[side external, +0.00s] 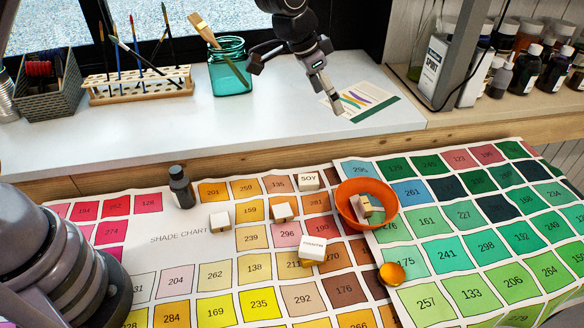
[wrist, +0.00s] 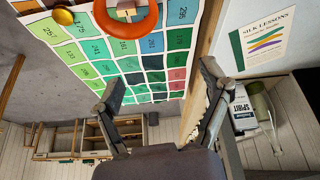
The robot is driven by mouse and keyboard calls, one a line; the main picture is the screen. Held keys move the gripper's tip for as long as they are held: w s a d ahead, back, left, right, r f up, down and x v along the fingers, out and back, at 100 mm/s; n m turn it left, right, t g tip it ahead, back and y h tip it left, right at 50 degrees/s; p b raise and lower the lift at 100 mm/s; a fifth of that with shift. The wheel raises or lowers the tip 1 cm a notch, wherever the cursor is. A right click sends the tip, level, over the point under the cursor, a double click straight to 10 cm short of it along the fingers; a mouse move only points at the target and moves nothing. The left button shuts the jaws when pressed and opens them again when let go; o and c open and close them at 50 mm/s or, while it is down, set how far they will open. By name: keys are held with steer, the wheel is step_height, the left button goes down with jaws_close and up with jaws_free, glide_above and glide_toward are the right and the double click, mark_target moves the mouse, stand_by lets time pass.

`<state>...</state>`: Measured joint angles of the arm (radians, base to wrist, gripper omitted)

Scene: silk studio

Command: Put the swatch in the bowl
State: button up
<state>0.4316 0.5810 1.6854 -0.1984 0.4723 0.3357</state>
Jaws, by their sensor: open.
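The orange bowl (side external: 349,217) stands on the shade chart, right of centre in the side view. Its rim also shows at the top of the wrist view (wrist: 137,28). A small cream-and-brown block (side external: 364,205) is inside the bowl; I cannot tell if it is the swatch. Its top also shows in the wrist view (wrist: 124,6). My gripper (side external: 297,88) is open and empty, high above the white counter behind the bowl. Its two spread fingers show in the wrist view (wrist: 161,78), apart from the bowl.
Several pale blocks sit left of the bowl, including one marked SOY (side external: 308,181). A dark bottle (side external: 181,187) stands farther left, and an orange-yellow knob-like object (side external: 392,274) is in front of the bowl. A teal jar (side external: 230,72) and brush rack (side external: 137,83) stand on the counter.

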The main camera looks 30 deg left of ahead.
steer(key=s+a+r+n+t+y, duration=0.1)
steer(key=s+a+r+n, duration=0.2)
steer(key=s+a+r, duration=1.1)
steer(key=s+a+n+y, duration=0.1)
steer(key=s+a+n, duration=0.1)
steer(key=s+a, duration=0.3)
steer(key=s+a+n, duration=0.2)
steer(key=s+a, duration=0.3)
steer(key=s, duration=0.8)
steer(key=shift+s+t+y, duration=0.4)
